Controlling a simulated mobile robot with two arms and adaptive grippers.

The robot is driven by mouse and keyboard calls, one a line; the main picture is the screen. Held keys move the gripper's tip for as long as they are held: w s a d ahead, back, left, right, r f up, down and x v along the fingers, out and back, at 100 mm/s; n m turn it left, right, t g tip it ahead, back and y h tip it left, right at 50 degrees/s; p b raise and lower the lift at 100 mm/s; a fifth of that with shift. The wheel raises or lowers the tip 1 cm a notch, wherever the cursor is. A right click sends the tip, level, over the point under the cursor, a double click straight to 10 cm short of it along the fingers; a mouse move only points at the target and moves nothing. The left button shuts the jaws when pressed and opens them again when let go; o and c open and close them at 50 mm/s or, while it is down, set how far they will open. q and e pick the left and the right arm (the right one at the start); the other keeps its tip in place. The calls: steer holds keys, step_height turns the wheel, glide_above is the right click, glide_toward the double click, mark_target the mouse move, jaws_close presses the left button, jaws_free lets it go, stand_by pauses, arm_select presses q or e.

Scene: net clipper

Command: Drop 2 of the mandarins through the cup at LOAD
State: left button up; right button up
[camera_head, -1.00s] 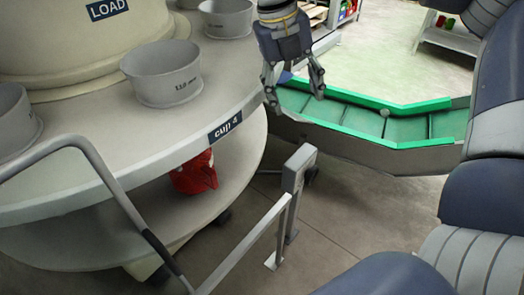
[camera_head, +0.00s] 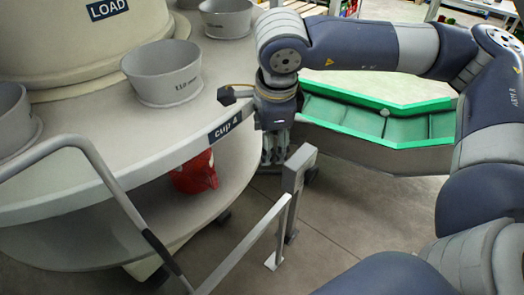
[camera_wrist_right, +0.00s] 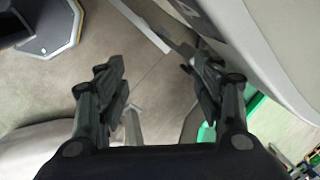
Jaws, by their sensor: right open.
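My right gripper (camera_head: 275,158) hangs down just right of the round table's edge, beside the "cup 4" label (camera_head: 226,128). In the right wrist view my right gripper (camera_wrist_right: 158,80) is open with nothing between its fingers, above bare floor. The LOAD sign (camera_head: 107,9) is on the beige drum at the table's middle. A grey cup (camera_head: 163,82) marked 110 mm stands on the table below that sign. Other grey cups stand at the back (camera_head: 226,22) and at the left edge (camera_head: 14,122). I see no mandarin. My left gripper is out of view.
A grey rail with a post (camera_head: 294,185) stands close below my right gripper. A green-edged conveyor (camera_head: 350,122) lies to the right, behind my right arm. A red object (camera_head: 195,174) sits on the lower shelf (camera_head: 120,228). A curved grey handrail (camera_head: 122,200) crosses the front left.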

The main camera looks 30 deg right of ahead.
steer(key=n, duration=0.2)
steer(key=a+f+n+y, duration=0.1)
steer(key=n, duration=0.2)
steer(key=s+a+f+n+y, duration=0.1)
steer(key=n, duration=0.2)
steer(key=shift+s+a+f, duration=0.1)
steer(key=shift+a, duration=0.05)
steer(key=shift+s+a+f, duration=0.1)
stand_by(0.4)
